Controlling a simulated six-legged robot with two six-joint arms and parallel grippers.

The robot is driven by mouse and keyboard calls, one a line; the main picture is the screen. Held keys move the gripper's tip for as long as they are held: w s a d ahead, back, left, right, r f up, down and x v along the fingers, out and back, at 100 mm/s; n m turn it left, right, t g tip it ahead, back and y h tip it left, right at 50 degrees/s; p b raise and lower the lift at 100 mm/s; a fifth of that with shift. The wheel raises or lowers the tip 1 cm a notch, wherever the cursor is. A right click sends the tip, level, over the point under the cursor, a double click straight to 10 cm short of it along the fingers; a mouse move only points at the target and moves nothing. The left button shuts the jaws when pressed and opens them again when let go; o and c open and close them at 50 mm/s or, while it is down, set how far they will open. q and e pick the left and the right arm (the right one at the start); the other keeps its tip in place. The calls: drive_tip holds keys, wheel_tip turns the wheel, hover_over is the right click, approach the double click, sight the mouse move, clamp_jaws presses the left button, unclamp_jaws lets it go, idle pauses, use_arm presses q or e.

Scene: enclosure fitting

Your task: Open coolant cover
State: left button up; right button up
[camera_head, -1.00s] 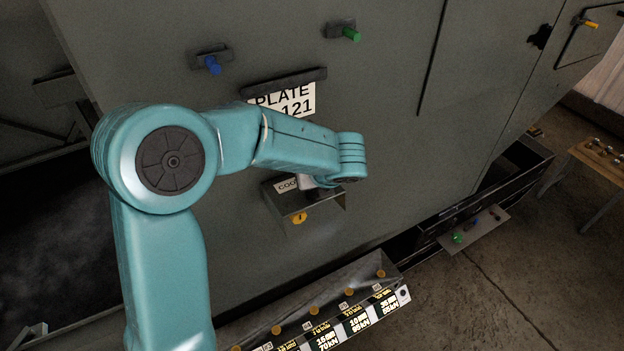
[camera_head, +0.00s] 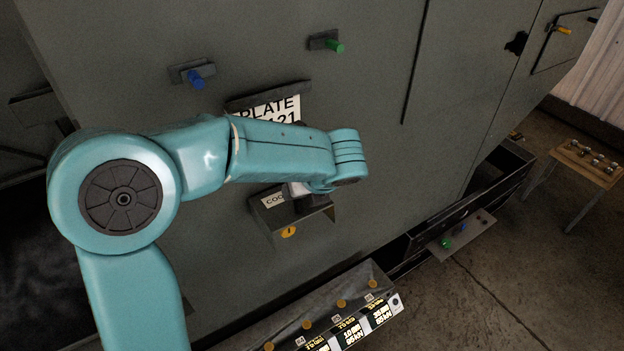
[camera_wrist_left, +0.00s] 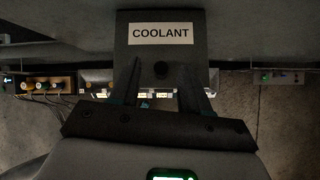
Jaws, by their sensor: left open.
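The coolant cover (camera_head: 268,222) is a dark grey box-shaped flap on the cabinet face, below the plate sign. Its white "COOLANT" label is partly hidden by my left arm. My right gripper is in neither view.
A yellow round tag (camera_head: 288,232) sits on the cover's lower front. Blue (camera_head: 196,80) and green (camera_head: 334,46) knobs stick out above. A lit-label rack (camera_head: 340,318) runs along the cabinet base. An open drawer (camera_head: 470,205) and small table (camera_head: 590,163) stand right.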

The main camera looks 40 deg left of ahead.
use_arm(q)
drive_tip(key=v, duration=1.1)
drive_tip(key=shift+b, duration=0.3)
drive_tip(key=shift+s, duration=0.1)
